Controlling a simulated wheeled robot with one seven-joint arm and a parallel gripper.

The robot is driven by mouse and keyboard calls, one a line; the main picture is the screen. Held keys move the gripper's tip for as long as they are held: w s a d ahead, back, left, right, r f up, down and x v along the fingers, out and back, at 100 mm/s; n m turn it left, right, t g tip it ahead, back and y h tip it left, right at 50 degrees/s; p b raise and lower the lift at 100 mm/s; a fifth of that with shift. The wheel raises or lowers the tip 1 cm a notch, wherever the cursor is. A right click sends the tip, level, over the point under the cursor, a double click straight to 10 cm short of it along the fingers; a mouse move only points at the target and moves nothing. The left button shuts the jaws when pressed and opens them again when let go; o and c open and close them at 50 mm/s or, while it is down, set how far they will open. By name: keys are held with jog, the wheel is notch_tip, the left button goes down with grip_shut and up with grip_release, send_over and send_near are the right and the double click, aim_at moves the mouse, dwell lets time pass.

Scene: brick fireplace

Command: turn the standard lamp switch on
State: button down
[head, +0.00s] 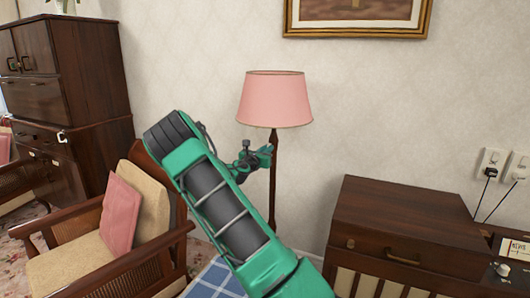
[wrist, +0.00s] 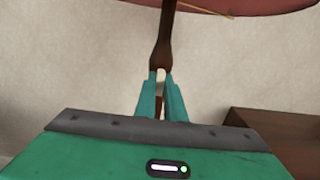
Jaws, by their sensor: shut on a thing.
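The standard lamp (head: 275,100) has a pink shade and a dark wooden stem, and stands upright against the wall. My gripper (head: 268,157) is at the stem, a little below the shade. In the wrist view the stem (wrist: 163,45) runs down to my fingertips (wrist: 160,76), and the shade's lower edge (wrist: 240,10) crosses the top. The fingers are closed around a small pale part (wrist: 160,76) on the stem, which looks like the switch. The fingers hide most of it. I cannot tell whether the lamp is lit.
A wooden armchair (head: 62,262) with a pink cushion (head: 121,214) is at the left, before a dark cabinet (head: 70,85). A low wooden cabinet (head: 405,215) stands right of the lamp. A framed picture (head: 357,32) and wall sockets (head: 493,162) are on the wall.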

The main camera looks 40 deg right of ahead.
jog(key=shift+w+a+m, duration=0.15)
jog(key=shift+a+m, duration=0.05)
jog(key=shift+m, duration=0.1)
jog(key=shift+a+f+m, duration=0.1)
jog(key=shift+f+m, duration=0.1)
jog(key=shift+m, duration=4)
jog(key=shift+f+m, duration=0.15)
jog(key=shift+m, duration=4.05)
jog(key=c, duration=1.8)
grip_release()
jog(key=shift+c, duration=0.2)
jog(key=shift+s+r, duration=0.1)
jog(key=shift+s, duration=0.1)
